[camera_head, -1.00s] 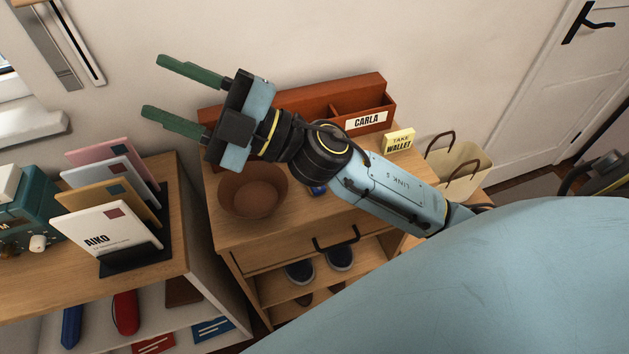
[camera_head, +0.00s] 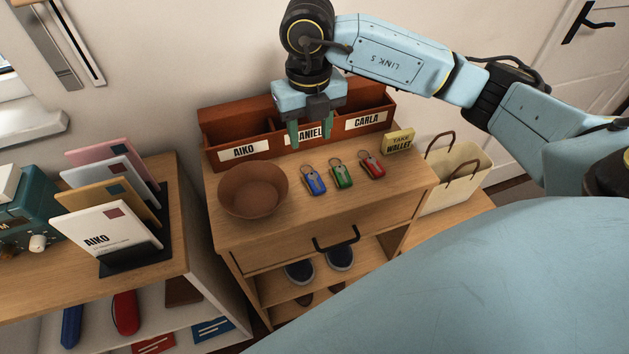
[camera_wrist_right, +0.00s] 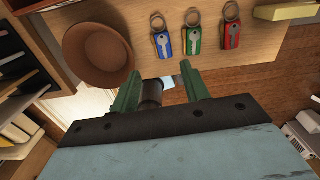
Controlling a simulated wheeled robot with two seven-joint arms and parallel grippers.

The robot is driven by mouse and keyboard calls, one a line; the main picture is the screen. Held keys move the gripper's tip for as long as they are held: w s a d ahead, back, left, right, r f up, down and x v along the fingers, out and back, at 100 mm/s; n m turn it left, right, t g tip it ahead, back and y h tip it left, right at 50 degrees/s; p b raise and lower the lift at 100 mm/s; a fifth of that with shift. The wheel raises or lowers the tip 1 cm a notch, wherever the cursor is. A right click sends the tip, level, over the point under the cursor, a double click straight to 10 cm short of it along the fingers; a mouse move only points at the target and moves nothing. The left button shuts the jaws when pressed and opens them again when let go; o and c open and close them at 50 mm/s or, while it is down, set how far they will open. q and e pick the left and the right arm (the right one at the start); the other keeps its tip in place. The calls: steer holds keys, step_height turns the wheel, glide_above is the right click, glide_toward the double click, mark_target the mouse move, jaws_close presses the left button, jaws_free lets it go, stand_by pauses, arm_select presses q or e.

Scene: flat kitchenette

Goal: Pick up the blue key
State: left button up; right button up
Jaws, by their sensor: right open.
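The blue key (camera_head: 315,183) lies flat with its ring on the wooden cabinet top, just right of the brown bowl. In the right wrist view the blue key (camera_wrist_right: 162,43) shows above the fingertips, with bare wood between. My right gripper (camera_head: 310,136) is open and empty, fingers pointing down, above and behind the blue key in the head view. It covers part of the middle organizer section. Its two green fingers also show in the right wrist view (camera_wrist_right: 159,73). My left gripper is not in view.
A green key (camera_head: 342,176) and a red key (camera_head: 373,167) lie in a row right of the blue one. The bowl (camera_head: 253,191) stands left. A red-brown organizer (camera_head: 221,130) backs the cabinet top. A yellow note block (camera_head: 398,140) sits at right.

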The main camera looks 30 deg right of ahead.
glide_above(313, 181)
steer(key=f, duration=0.7)
steer(key=shift+w+a, duration=0.1)
steer(key=shift+w, duration=0.2)
steer(key=shift+s+f, duration=0.15)
steer(key=shift+f, duration=1.25)
steer(key=shift+s+f, duration=0.15)
steer(key=shift+f, duration=1.25)
steer(key=c, duration=0.8)
steer(key=shift+r, duration=0.15)
steer(key=shift+c, duration=0.2)
